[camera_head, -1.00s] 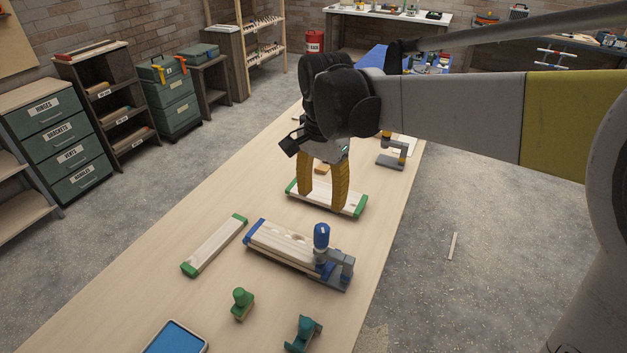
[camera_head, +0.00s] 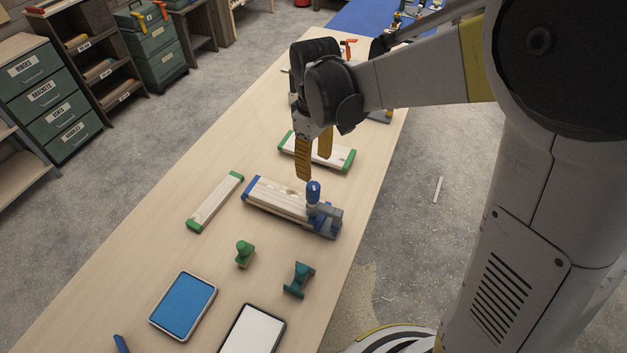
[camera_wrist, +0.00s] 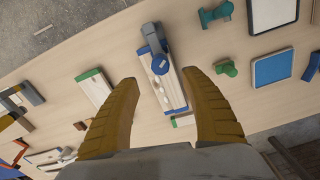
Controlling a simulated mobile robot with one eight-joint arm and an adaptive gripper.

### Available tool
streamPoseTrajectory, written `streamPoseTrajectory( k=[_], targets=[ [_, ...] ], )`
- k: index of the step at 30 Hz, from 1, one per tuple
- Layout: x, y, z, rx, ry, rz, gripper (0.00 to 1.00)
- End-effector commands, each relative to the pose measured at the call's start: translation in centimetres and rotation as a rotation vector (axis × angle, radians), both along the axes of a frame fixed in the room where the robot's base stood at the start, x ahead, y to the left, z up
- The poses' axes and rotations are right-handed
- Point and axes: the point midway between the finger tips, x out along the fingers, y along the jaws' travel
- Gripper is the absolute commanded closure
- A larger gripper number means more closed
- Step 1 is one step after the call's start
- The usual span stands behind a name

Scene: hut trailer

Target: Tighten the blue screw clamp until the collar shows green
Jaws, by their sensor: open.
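The blue screw clamp (camera_head: 313,192) has an upright blue handle on a grey body at the right end of a stack of wooden boards (camera_head: 275,197) with a blue left end. In the wrist view the clamp (camera_wrist: 153,38) is at the upper middle, with the boards (camera_wrist: 166,85) running down between my fingers. The state of its collar is too small to tell. My gripper (camera_head: 314,167), with orange-yellow fingers, is open and empty. It hangs above and just behind the clamp in the head view, apart from the handle. Its fingers (camera_wrist: 160,77) also show wide apart in the wrist view.
A green-ended board (camera_head: 316,151) lies behind the clamp and another (camera_head: 215,202) to its left. A green knobbed piece (camera_head: 245,254), a teal piece (camera_head: 299,280), a blue tray (camera_head: 184,305) and a white tray (camera_head: 253,332) stand in front.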

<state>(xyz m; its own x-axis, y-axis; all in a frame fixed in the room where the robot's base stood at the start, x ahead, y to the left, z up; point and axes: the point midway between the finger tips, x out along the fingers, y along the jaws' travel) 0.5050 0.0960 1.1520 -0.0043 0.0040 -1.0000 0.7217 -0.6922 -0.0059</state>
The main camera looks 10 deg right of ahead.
Motion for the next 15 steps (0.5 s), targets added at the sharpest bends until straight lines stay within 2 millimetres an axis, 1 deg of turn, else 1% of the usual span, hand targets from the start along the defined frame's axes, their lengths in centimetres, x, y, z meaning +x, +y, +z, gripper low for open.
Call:
streamPoseTrajectory(
  k=[5,12,15],
  targets=[
    [0.0,0.0,-2.3,0.0,0.0,0.008,0.45],
    [0.0,0.0,-7.2,0.0,0.0,0.007,0.45],
    [0.0,0.0,-8.8,0.0,0.0,0.007,0.45]
  ],
)
